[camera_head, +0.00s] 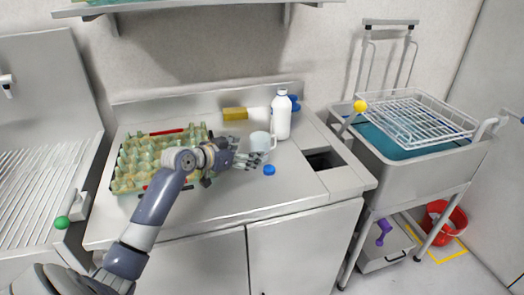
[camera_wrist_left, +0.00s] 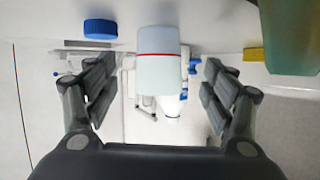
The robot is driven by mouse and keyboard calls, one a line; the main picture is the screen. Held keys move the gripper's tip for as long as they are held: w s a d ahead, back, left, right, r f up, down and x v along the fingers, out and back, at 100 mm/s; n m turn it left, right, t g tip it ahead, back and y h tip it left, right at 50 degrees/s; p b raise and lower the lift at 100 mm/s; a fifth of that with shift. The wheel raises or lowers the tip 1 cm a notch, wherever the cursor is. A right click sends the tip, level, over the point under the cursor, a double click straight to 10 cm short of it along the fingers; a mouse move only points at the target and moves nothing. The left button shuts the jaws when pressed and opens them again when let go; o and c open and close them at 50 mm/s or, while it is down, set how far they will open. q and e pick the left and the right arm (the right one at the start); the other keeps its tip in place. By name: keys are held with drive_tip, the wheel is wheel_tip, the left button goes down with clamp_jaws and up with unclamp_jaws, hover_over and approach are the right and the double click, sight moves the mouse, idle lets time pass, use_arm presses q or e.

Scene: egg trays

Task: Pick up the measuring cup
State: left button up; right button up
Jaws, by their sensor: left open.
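The measuring cup (camera_head: 261,143) is a pale whitish cup with a handle, upright on the grey counter. In the left wrist view the cup (camera_wrist_left: 160,72) shows a red line around it, and the picture is upside down. My left gripper (camera_head: 240,153) comes in from the left at counter height and points at the cup. It is open. In the left wrist view its fingers (camera_wrist_left: 157,85) stand apart to either side of the cup, with nothing gripped. I cannot tell exactly how deep the cup sits between them. My right gripper is not in view.
A white bottle (camera_head: 281,117) stands behind the cup, and a blue cap (camera_head: 269,170) lies in front of it. A yellow block (camera_head: 235,113) lies at the back. A green egg tray (camera_head: 130,178) fills the counter's left. A sink opening (camera_head: 323,161) is to the right.

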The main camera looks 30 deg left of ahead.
sight(261, 148)
use_arm(q)
drive_tip(key=x, duration=0.8)
drive_tip(key=shift+w+f+p, duration=0.1)
drive_tip(key=shift+w+p, duration=0.05)
drive_tip(key=shift+p, duration=0.2)
drive_tip(key=c, duration=1.3)
drive_tip(key=shift+o, duration=0.2)
